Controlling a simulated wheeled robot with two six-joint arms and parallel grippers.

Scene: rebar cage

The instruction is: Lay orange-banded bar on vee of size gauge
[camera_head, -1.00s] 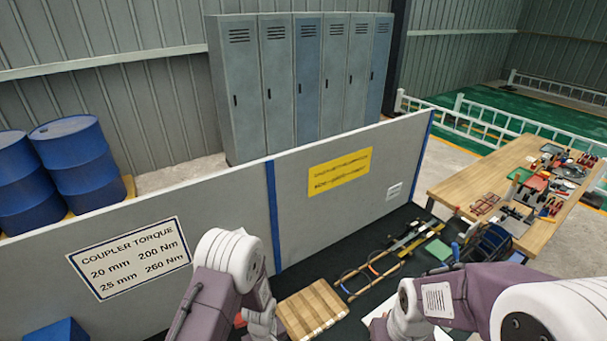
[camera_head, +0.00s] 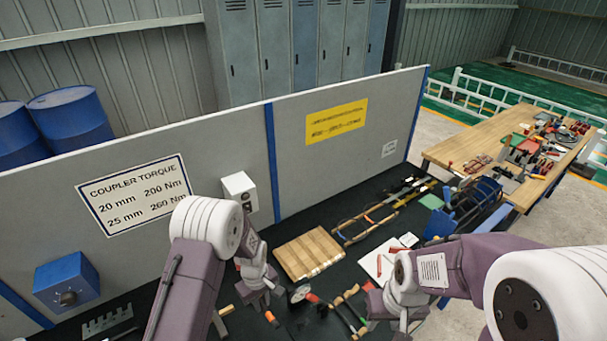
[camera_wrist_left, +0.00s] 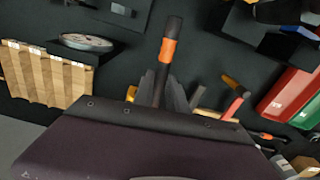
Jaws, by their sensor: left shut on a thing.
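The orange-banded bar (camera_wrist_left: 170,48) is dark with an orange band near its outer end. In the left wrist view it stands out from my left gripper (camera_wrist_left: 163,95), which is shut on it. In the head view my left gripper (camera_head: 260,298) hangs over the dark bench, and an orange spot below it may be the band. A grey notched block (camera_head: 107,322) at the bottom left may be the size gauge; I cannot tell for sure. My right gripper (camera_head: 395,312) is low over the bench; its jaws are too unclear to read.
A slatted wooden block (camera_head: 309,254) lies right of my left gripper. A blue box with a knob (camera_head: 67,283) and a white box (camera_head: 240,190) are by the grey partition (camera_head: 140,145). Several tools and a white sheet (camera_head: 384,264) lie to the right.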

